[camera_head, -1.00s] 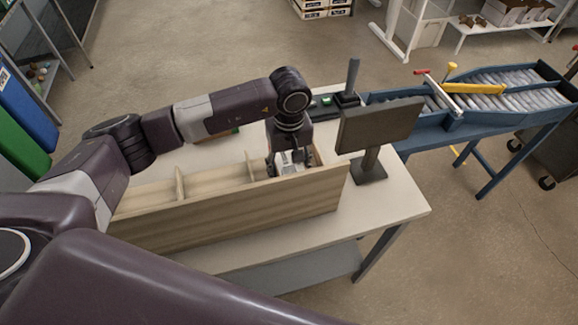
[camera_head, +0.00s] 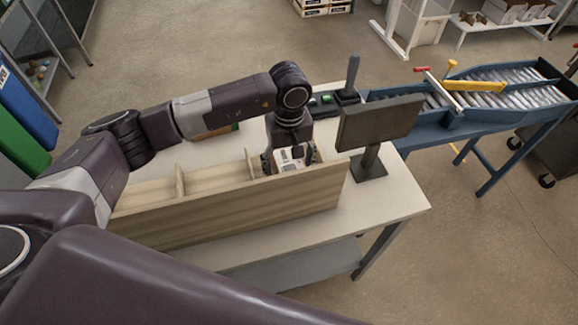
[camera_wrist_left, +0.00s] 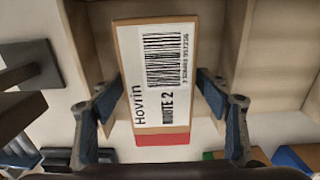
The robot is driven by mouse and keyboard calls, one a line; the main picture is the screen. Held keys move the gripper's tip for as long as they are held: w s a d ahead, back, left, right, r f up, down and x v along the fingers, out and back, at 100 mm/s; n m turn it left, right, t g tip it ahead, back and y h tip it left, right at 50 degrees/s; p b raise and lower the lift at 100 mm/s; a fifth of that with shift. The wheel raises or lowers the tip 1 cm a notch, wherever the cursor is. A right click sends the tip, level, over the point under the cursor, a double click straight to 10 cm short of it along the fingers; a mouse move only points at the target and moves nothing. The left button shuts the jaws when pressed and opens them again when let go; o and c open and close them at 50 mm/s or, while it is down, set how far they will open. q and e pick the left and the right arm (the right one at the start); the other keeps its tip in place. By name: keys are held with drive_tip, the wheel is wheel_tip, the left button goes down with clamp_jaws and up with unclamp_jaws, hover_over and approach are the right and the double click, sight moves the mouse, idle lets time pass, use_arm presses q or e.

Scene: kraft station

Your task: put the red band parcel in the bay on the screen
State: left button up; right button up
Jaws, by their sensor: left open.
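My left gripper (camera_head: 291,162) is open above that compartment. In the left wrist view its fingers (camera_wrist_left: 160,105) stand on both sides of the parcel, with gaps visible. The screen (camera_head: 378,123) shows only its dark back, so its display is hidden. My right gripper is out of view.
The rack stands on a pale table (camera_head: 400,205), with the screen's post just right of it. A blue roller conveyor (camera_head: 480,110) with a yellow arm lies beyond at the right. Wooden dividers (camera_head: 180,181) separate the other compartments. The table front is clear.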

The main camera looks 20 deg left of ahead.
use_arm(q)
wheel_tip(320, 180, up, 10)
drive_tip(key=b, duration=0.3)
drive_tip(key=shift+f+b, duration=0.1)
drive_tip(key=shift+b, duration=0.2)
drive_tip(key=shift+r, duration=0.75)
